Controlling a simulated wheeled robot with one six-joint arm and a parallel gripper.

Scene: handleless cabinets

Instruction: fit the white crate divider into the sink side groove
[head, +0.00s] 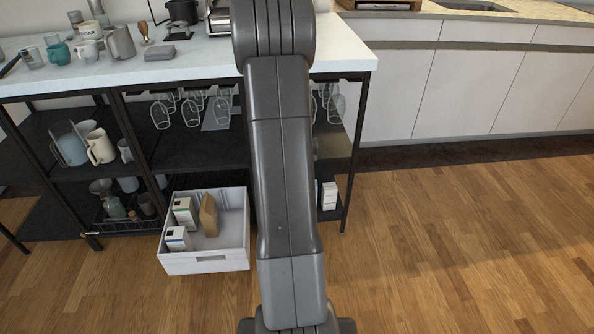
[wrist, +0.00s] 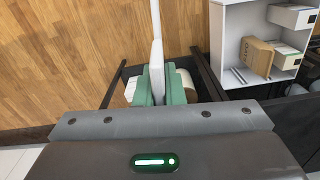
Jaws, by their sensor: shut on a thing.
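The white crate divider (wrist: 157,48) shows in the wrist view as a thin, pale panel seen nearly edge-on. My gripper (wrist: 158,90), with green finger pads, is shut on its lower end in that picture. The white crate (head: 207,263) stands low at the front of the black-framed shelf in the head view. It also shows at the upper right of the wrist view (wrist: 231,45), apart from the divider. My arm hides the gripper and divider in the head view.
The crate holds a brown box (head: 208,214) and white cartons (head: 184,213). Stemmed glasses (head: 160,112) hang under the white counter (head: 190,68). The sink (head: 475,5) is at the back right. Wooden floor (head: 440,230) is clear at right.

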